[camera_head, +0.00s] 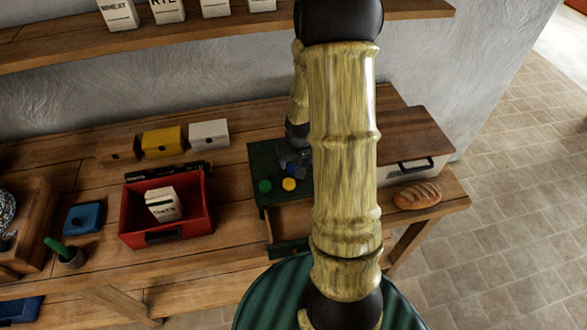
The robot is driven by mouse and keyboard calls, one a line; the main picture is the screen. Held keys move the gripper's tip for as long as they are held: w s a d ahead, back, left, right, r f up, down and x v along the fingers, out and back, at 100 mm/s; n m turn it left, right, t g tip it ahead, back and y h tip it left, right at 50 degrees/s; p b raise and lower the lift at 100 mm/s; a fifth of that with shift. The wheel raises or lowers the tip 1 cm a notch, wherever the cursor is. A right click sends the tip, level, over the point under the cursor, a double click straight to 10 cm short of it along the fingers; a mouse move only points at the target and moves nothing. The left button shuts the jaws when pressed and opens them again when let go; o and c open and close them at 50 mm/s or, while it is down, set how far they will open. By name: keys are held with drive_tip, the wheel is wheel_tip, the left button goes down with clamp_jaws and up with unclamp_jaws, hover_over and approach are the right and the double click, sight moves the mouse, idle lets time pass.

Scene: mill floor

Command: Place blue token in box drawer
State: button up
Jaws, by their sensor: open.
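A box with a dark green top (258,160) stands on the bench, partly hidden by my arm. Its drawer (288,222) is pulled out toward me; I see the bare wooden inside and a green front. A green token (265,186) and a yellow token (289,184) lie on the box top. A small blue patch, which looks like the blue token (292,169), shows just behind the yellow one, at my fingertips. My gripper (291,163) is open, low over the box top. Whether the blue token is between the fingers, I cannot tell.
A red crate (209,205) with a white packet (163,204) stands to the left. A wood-topped bread box (407,137) and a loaf (417,195) are at right. Small yellow (162,141) and white (209,133) boxes stand behind. A shelf (220,33) runs above.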

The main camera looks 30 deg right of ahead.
sight(293, 168)
drive_tip(key=shift+p+x, duration=0.55)
drive_tip(key=shift+x, duration=1.8)
drive_tip(key=shift+w+a, duration=0.2)
drive_tip(key=c, duration=1.1)
drive_tip(key=shift+r, duration=0.15)
wheel_tip(293, 168, up, 10)
drive_tip(key=shift+f+b, duration=0.1)
drive_tip(key=shift+b, duration=0.4)
